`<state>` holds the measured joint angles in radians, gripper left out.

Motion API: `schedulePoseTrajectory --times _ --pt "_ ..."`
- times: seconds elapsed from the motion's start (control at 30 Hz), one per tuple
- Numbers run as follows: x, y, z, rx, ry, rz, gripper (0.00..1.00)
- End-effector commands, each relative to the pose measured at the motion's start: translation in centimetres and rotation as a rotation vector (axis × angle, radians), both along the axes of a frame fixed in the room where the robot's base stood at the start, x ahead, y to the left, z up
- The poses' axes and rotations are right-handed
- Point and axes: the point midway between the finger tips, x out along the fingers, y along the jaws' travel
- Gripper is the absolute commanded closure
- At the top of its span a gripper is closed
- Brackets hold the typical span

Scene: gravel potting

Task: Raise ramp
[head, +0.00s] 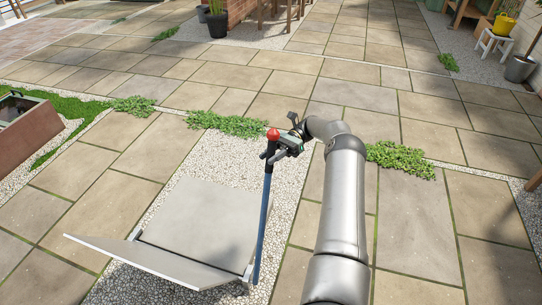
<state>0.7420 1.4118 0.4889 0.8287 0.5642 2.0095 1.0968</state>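A grey flat platform (205,218) lies on the pale gravel. The ramp (150,262), a thin light-grey panel, runs along its near edge and sits at a slant. A blue lever (263,225) with a red knob (273,134) stands nearly upright at the platform's right side. My gripper (274,152) is at the top of the lever, just below the red knob. Its fingers are small and partly hidden, so I cannot tell whether they are closed on the lever.
Stone paving surrounds the gravel strip, with low green plants (228,123) behind the platform and more plants (400,158) to the right. A brown planter box (28,135) is at the left edge. A white stool (495,44) with a yellow pot (503,25) stands far right.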

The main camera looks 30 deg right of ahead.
Motion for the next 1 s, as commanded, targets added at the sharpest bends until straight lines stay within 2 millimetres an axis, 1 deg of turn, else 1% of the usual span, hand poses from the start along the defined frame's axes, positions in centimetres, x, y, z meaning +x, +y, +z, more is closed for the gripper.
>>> schedulePoseTrajectory --times 0.03,0.07,0.33,0.47,0.57,0.67,0.77,1.0 --pt "0.0 0.0 -0.1 0.001 0.002 0.001 0.53" --pt "0.0 0.0 -0.1 0.001 0.002 0.001 0.51" --pt "0.0 0.0 0.0 0.002 0.000 0.000 0.51" --pt "0.0 0.0 0.5 0.001 -0.002 -0.001 0.51" --pt "0.0 0.0 1.8 0.001 -0.003 -0.001 0.51" --pt "-0.1 0.0 3.8 0.001 -0.003 -0.001 0.51" --pt "-1.5 0.4 5.4 0.001 0.000 0.001 0.51" --pt "-5.2 1.5 9.8 0.000 0.002 0.001 0.51"
